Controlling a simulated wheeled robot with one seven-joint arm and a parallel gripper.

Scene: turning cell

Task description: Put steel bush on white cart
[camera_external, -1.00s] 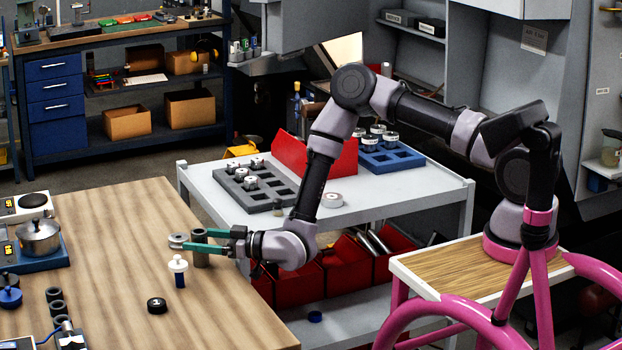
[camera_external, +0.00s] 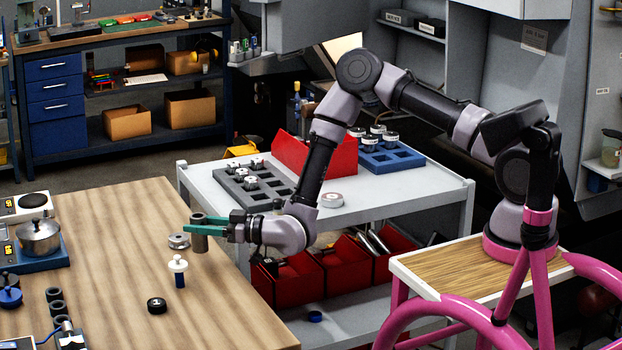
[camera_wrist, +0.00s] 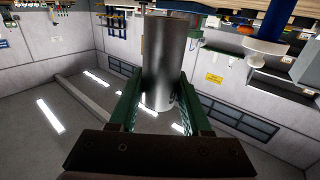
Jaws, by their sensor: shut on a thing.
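My gripper (camera_external: 217,226) is shut on the steel bush (camera_external: 199,240), a dark grey upright cylinder. In the wrist view the steel bush (camera_wrist: 163,60) stands between the green fingers of my gripper (camera_wrist: 160,100). The bush is over the right side of the wooden table (camera_external: 125,225); it appears slightly raised above the top. The white cart (camera_external: 345,215) stands to the right of the table, behind my arm. Its top carries a dark grey tray, a blue tray and a red bin.
A silver ring (camera_external: 179,241) lies just left of the bush. On the cart, the grey tray (camera_external: 228,188) and a silver disc (camera_external: 332,200) take up room; the front right top is bare.

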